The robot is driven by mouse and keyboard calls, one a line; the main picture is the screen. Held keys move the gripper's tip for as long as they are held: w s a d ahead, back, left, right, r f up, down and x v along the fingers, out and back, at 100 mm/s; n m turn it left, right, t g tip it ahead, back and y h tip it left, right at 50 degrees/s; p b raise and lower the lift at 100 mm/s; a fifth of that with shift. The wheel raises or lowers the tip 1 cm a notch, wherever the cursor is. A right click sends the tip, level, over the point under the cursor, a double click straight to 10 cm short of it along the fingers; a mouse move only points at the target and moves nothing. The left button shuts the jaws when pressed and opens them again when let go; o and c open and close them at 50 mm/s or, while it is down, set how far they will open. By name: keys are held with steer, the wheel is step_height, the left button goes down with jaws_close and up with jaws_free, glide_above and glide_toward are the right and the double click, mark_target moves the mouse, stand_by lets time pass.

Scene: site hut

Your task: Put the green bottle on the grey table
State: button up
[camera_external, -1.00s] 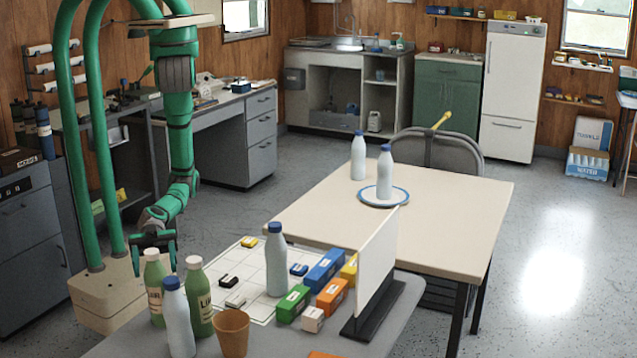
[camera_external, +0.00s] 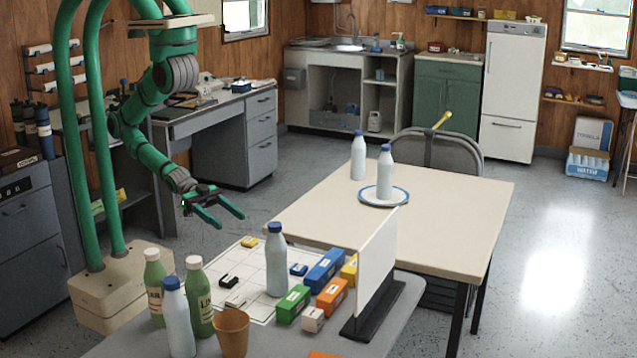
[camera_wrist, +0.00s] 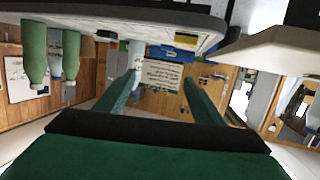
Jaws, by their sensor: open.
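Two green bottles with white caps stand upright at the front left of the near grey table (camera_external: 408,322). One green bottle (camera_external: 153,285) is farther left, the other green bottle (camera_external: 200,300) is beside it; a white bottle partly hides both. In the wrist view, which looks upside down, green bottles (camera_wrist: 34,52) hang at the upper left. My gripper (camera_external: 231,219) is open and empty, in the air beyond the table's far left edge, behind and above the bottles. Its spread fingers (camera_wrist: 160,82) show in the wrist view with nothing held between them.
A blue-capped white bottle (camera_external: 277,262) stands on the grid sheet among small coloured blocks. A white bottle (camera_external: 178,320) and brown cup (camera_external: 232,332) crowd the green bottles. An upright white panel (camera_external: 375,262) stands at right. The cream table (camera_external: 450,215) holds two white bottles, one on a plate.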

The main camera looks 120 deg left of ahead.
steer(key=s+a+r+n+y, duration=0.2)
steer(key=s+a+r+y, duration=0.2)
steer(key=a, duration=0.4)
steer(key=shift+s+r+n+t, duration=0.15)
steer(key=shift+s+n+t, duration=0.15)
steer(key=shift+s, duration=0.35)
stand_by(0.4)
